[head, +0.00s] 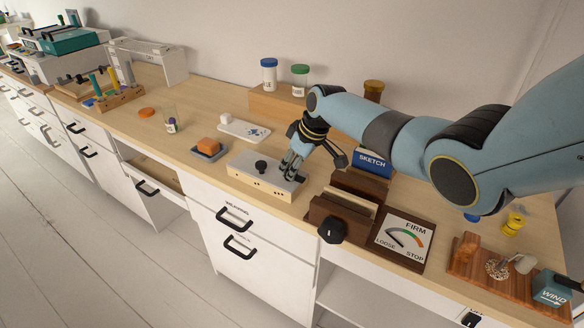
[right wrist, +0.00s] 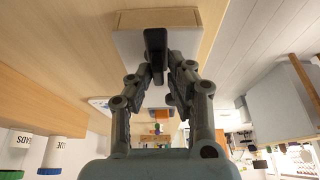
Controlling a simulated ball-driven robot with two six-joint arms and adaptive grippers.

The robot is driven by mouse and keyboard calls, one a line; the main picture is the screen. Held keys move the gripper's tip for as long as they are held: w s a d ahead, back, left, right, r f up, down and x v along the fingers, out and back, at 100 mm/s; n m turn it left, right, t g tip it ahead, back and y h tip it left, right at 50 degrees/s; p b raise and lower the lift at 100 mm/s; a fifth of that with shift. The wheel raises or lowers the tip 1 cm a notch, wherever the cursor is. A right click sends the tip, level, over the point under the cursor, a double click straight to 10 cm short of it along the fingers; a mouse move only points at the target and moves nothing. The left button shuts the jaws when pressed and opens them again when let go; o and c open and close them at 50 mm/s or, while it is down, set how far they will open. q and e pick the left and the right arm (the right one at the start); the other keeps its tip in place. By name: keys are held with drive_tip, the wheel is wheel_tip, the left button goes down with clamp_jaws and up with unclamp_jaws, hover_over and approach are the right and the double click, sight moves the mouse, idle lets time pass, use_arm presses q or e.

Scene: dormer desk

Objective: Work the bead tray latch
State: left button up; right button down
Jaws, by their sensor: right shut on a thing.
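A low box with a light wooden front and a grey-white top (head: 243,163) sits near the desk's front edge, left of centre; I take it to be the bead tray. A black knob (head: 261,166) stands on its top. My right gripper (head: 291,174) reaches down to the right part of the box top. In the right wrist view the gripper (right wrist: 157,72) is shut on a dark upright latch handle (right wrist: 155,42) in front of the box (right wrist: 128,40). The fingers hide the handle's lower part. My left gripper is not in view.
A dark wooden holder (head: 327,212) with a black knob and a dial board (head: 404,240) stand close to the right. A small dark tray (head: 209,150) with an orange block and a white tray (head: 243,129) lie to the left. Jars (head: 269,75) stand behind.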

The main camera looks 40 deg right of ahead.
drive_tip(key=shift+w+d+r, duration=0.1)
drive_tip(key=shift+d, duration=0.15)
drive_tip(key=c, duration=1.5)
unclamp_jaws()
drive_tip(key=shift+c, duration=0.2)
drive_tip(key=shift+o, duration=0.9)
drive_tip(key=v, duration=1.2)
